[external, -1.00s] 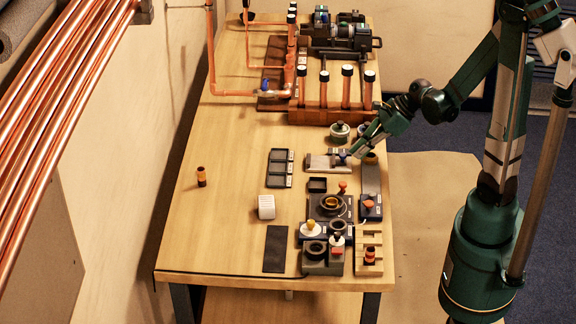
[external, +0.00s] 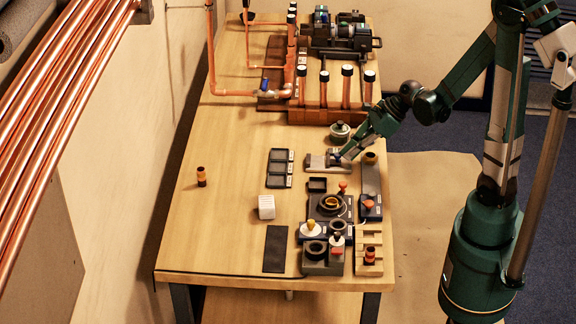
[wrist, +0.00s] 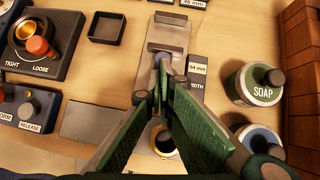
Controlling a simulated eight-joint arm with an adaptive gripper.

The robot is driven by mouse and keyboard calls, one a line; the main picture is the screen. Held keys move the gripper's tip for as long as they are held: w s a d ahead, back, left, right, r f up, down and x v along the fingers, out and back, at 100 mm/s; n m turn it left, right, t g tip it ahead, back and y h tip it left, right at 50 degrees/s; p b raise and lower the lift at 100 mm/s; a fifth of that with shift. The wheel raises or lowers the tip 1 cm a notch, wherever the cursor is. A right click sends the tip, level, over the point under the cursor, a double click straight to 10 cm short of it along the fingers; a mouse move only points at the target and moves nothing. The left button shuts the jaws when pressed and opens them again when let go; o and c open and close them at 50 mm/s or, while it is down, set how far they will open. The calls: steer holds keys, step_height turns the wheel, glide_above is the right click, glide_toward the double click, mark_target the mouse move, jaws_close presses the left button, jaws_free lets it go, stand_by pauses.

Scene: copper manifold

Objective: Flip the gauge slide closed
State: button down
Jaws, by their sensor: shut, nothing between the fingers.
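The gauge (external: 316,162) is a light grey metal bar lying on the bench, right of the dark three-part tray. In the wrist view the gauge (wrist: 168,30) runs up from my fingertips, with dark raised jaw pieces across it and a blue-grey knob-like part near the tips. My gripper (external: 346,157) is at the right end of the gauge. In the wrist view my gripper (wrist: 161,92) has its fingertips together, empty, over the near end of the gauge. The fingers hide part of the slide, and I cannot tell whether they touch it.
A green-and-white soap jar (wrist: 257,84) stands right of the gripper, with a second jar below it. A small black square tray (wrist: 108,27) and the tight/loose fixture (wrist: 37,47) lie left. Copper pipework (external: 330,112) stands behind. The bench's left side is mostly clear.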

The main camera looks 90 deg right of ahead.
steer(key=shift+w, duration=1.5)
steer(key=shift+r, duration=0.1)
steer(key=p+v, duration=0.5)
steer(key=v, duration=0.4)
steer(key=shift+s+r+p, duration=0.25)
steer(key=shift+r+p, duration=0.1)
steer(key=shift+p, duration=0.05)
steer(key=a+r+n, duration=0.4)
steer(key=a+n, duration=0.6)
steer(key=n, duration=0.1)
steer(key=a+r+n+b, duration=0.1)
steer(key=a+r+n, duration=0.3)
steer(key=a+n, duration=0.5)
steer(key=a+r+n+h, duration=0.1)
steer(key=a+r+n, duration=0.3)
steer(key=a+n, duration=0.6)
steer(key=shift+s+a+r+n+g+b, duration=0.35)
steer(key=shift+s+n+g+b, duration=0.1)
steer(key=shift+n, duration=1.65)
